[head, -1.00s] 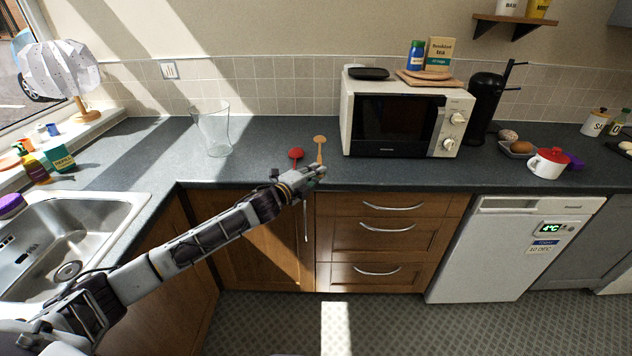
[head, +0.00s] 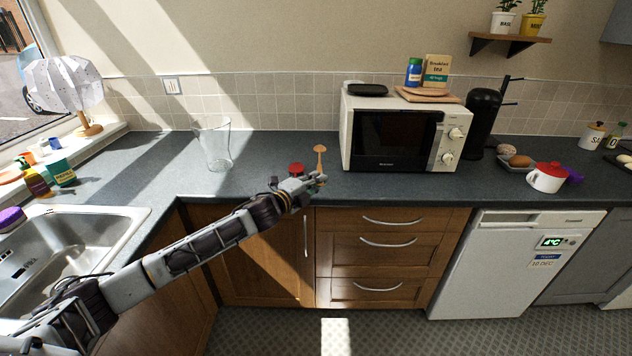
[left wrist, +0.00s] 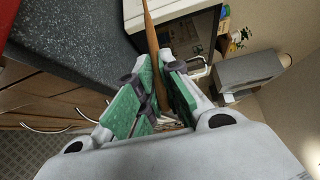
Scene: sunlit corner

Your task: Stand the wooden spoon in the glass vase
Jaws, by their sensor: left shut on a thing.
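The wooden spoon (head: 320,152) is in my left gripper (head: 318,180), which is shut on it near the counter's front edge. In the head view its bowl end points up and the gripper covers its lower part. In the left wrist view the spoon's handle (left wrist: 151,32) rises between the green-padded fingers (left wrist: 152,82). The clear glass vase (head: 214,145) stands upright on the counter, to the left of the gripper and farther back. It looks empty. My right gripper is not in view.
The microwave (head: 350,135) stands close to the right. The sink (head: 120,222) is at the left. The counter between vase and microwave is mostly clear.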

